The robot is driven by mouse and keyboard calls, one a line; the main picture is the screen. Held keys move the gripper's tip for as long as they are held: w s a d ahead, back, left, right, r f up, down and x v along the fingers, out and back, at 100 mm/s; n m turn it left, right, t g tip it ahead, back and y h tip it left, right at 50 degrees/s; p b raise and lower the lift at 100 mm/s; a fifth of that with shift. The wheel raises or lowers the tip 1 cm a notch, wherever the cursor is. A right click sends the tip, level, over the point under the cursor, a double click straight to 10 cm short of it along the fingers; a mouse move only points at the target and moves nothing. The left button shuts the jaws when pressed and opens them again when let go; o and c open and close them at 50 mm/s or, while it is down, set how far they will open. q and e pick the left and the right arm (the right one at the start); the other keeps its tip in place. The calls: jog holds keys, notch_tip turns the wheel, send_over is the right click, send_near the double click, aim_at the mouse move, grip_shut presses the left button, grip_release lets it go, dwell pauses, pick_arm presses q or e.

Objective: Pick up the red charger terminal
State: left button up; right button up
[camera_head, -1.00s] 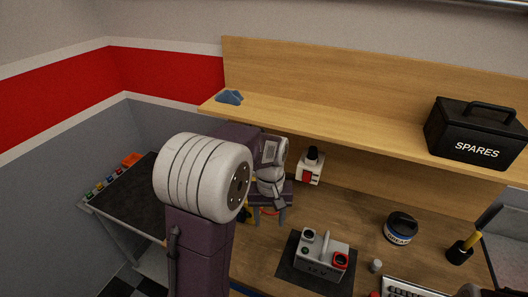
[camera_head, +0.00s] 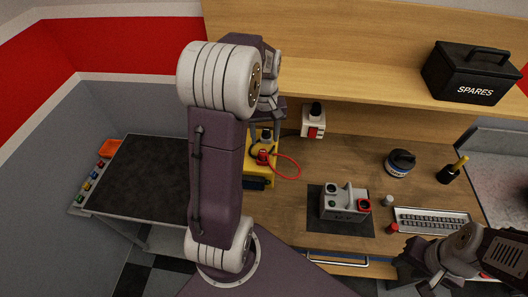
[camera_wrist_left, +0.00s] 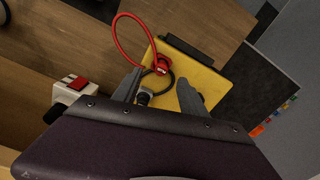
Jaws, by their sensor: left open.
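The red charger terminal (camera_head: 263,157) lies on the yellow charger (camera_head: 252,165), with its red cable looping to the right. In the left wrist view the red terminal (camera_wrist_left: 161,67) is just beyond my fingertips, towards the top, on the yellow top. A dark cable and a dark, grey-ended clamp (camera_wrist_left: 144,97) show nearer, partly between my fingers. My left gripper (camera_head: 266,122) is open above the charger; its fingers also show in the wrist view (camera_wrist_left: 160,92). My right gripper (camera_head: 432,282) is at the lower right, its jaws unclear.
A grey box with a red terminal (camera_head: 345,205) stands on a dark mat. A white box with a red switch (camera_head: 313,121) is at the back. A tray (camera_head: 432,220) and a blue-white tin (camera_head: 399,163) are to the right. The shelf (camera_head: 350,82) overhangs the back.

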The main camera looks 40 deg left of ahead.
pick_arm(q)
send_over(263, 152)
jog(key=f, duration=0.4)
jog(key=shift+s+a+p, duration=0.1)
jog(key=shift+s+p, duration=0.1)
jog(key=shift+p, duration=0.1)
jog(key=f, duration=0.1)
jog(key=f+p, duration=0.1)
jog(key=f, duration=0.3)
jog(key=shift+w, duration=0.25)
jog(key=shift+a+f, duration=0.1)
jog(key=shift+f, duration=0.1)
grip_shut()
pick_arm(e)
jog(key=shift+s+a+r, duration=0.1)
jog(key=shift+a+r, duration=0.15)
jog(key=shift+r, duration=0.75)
